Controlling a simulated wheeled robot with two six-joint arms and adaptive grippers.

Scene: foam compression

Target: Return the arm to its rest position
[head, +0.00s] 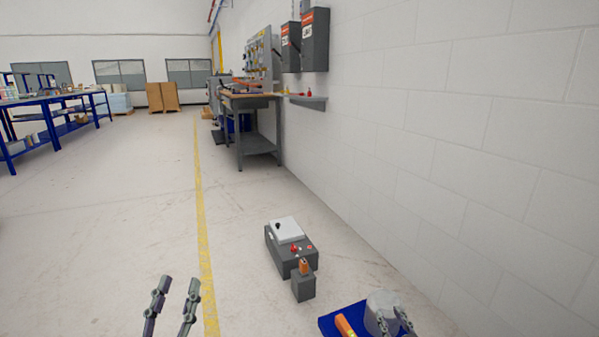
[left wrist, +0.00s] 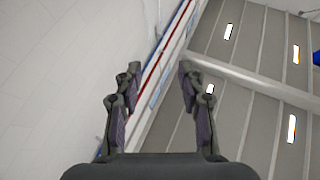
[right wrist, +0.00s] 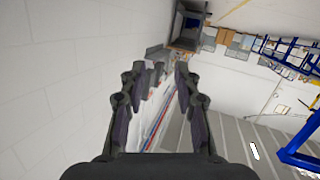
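My left gripper (head: 175,300) is at the bottom left of the head view, its two fingers apart and nothing between them. In the left wrist view its fingers (left wrist: 160,72) are also apart and empty. My right gripper (head: 394,322) is at the bottom right of the head view, overlapping a pale grey cylinder (head: 379,303); whether they touch cannot be told there. In the right wrist view its fingers (right wrist: 158,75) are apart with nothing held between them. That camera looks out at the wall and room, with no cylinder in view.
A blue tray (head: 328,324) bears the cylinder and an orange-tipped item (head: 345,326). A dark grey machine (head: 280,254) with a white top stands behind, a small grey block (head: 303,288) with an orange part before it.

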